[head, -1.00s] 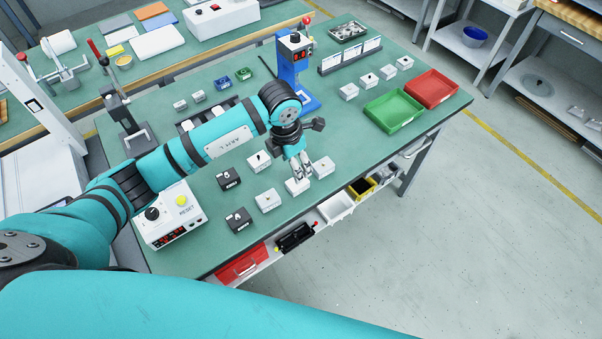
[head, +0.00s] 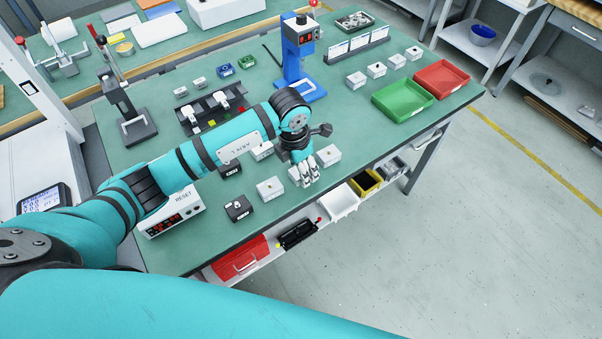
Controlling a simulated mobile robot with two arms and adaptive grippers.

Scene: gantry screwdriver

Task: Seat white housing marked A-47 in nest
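Several white housings stand on the green bench. One white housing (head: 298,182) is under my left gripper (head: 306,180), whose fingers reach down at it and partly hide it. I cannot tell whether the fingers are closed on it. Other white housings stand close by, one to the left (head: 270,189) and one to the right (head: 328,154). Their markings are too small to read, so I cannot tell which is A-47. A black fixture (head: 213,111) with white parts on it stands behind my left arm; I cannot tell whether it is the nest. My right gripper is out of view.
A blue screwdriver stand (head: 293,62) is at the bench's back. Black housings (head: 238,208) stand left of the gripper. A control box (head: 176,214) is at the left. A green bin (head: 402,101) and a red bin (head: 442,79) are at the right. The front edge is near the gripper.

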